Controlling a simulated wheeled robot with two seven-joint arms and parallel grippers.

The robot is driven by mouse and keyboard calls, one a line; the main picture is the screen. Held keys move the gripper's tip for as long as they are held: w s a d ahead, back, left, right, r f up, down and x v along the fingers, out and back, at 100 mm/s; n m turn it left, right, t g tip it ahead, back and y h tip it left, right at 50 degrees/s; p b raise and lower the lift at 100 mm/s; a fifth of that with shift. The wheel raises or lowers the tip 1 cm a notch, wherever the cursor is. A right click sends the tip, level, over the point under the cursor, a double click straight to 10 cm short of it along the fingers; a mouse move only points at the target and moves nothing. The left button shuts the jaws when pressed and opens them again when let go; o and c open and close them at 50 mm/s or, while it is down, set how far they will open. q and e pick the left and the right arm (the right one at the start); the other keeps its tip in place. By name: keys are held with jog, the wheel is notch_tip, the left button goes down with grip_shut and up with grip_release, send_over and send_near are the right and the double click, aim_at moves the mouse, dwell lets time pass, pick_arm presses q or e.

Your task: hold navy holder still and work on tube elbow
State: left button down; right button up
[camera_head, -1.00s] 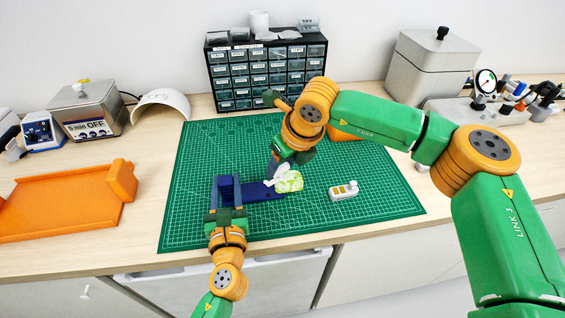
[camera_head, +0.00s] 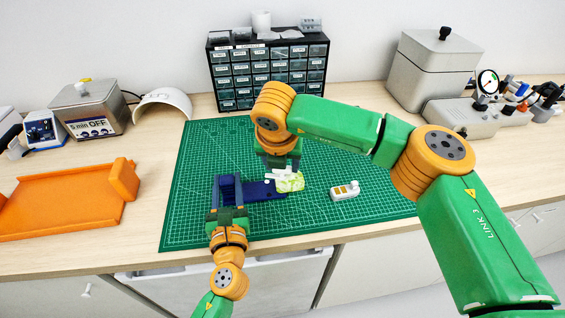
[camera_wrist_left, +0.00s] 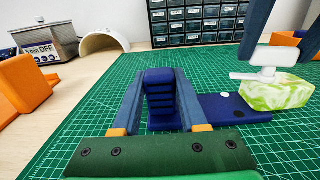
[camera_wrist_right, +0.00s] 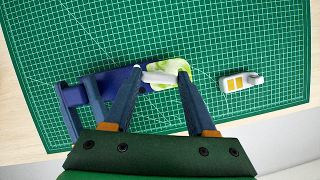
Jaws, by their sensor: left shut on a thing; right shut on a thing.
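The navy holder (camera_head: 262,190) lies on the green mat with its flat arm running to the right. Its ribbed upright block (camera_wrist_left: 160,98) stands between the fingers of my left gripper (camera_head: 228,188), which is shut on it. A green-and-white marbled earpiece (camera_head: 290,183) sits at the right end of the holder. The white tube elbow (camera_wrist_right: 158,77) is at the earpiece, between the fingertips of my right gripper (camera_wrist_right: 161,72), which is shut on it.
A small white box with yellow windows (camera_head: 344,190) lies on the mat (camera_head: 365,212) to the right. An orange tray (camera_head: 60,208) is on the left. A drawer cabinet (camera_head: 268,75) stands behind. The mat's left and right parts are mostly clear.

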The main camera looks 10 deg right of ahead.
jog(key=shift+m+h, duration=0.4)
jog(key=shift+m, duration=0.7)
jog(key=o, duration=1.4)
jog(key=v, duration=1.2)
jog(key=shift+w+a, duration=0.15)
